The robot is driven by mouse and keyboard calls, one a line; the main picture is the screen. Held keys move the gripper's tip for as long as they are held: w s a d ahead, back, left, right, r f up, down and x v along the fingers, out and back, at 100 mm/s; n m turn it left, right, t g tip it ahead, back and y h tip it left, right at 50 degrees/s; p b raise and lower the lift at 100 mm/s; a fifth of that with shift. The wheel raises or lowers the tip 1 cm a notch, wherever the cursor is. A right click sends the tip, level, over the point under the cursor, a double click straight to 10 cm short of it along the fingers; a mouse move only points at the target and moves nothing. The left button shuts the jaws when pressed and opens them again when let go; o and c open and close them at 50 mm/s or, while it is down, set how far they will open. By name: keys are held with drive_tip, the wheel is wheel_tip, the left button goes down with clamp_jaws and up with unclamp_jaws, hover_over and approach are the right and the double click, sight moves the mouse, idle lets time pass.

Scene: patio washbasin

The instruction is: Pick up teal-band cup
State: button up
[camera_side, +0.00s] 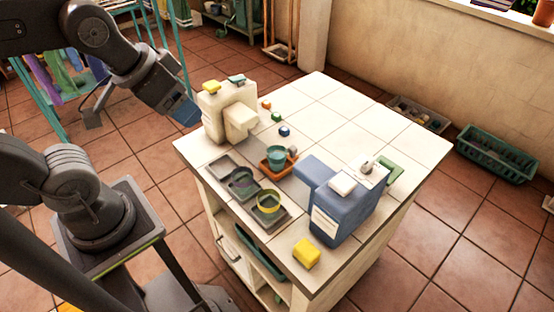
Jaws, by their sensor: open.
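A teal cup (277,153) stands in an orange tray near the middle of the tiled worktop (322,100). A darker cup with a greenish-teal rim (243,178) stands in a grey tray to its lower left. A cup with a yellow band (268,201) stands in another grey tray nearer the front. Which of the first two is the teal-band cup is hard to tell for certain. My gripper (184,110) is open and empty, off the worktop's left edge, well apart from the cups. Its fingertips are small and partly unclear.
A cream dispenser block (227,112) stands between my gripper and the cups. A blue box (340,208) stands right of them. A yellow block (306,253) lies at the front corner. Small blocks lie behind the cups. The far right worktop is mostly clear.

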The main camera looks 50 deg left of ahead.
drive_tip(key=m+g, duration=0.6)
drive_tip(key=m, duration=1.2)
hover_over(277, 153)
drive_tip(key=s+d, duration=0.1)
drive_tip(key=s, duration=0.1)
wheel_tip(277, 153, down, 13)
wheel_tip(277, 153, down, 8)
drive_tip(key=shift+w+d+r, duration=0.1)
drive_tip(key=shift+w+d, duration=0.05)
drive_tip(key=shift+w+d+f, duration=0.15)
drive_tip(key=shift+f, duration=2.45)
drive_tip(key=shift+c, duration=0.5)
drive_tip(key=c, duration=0.6)
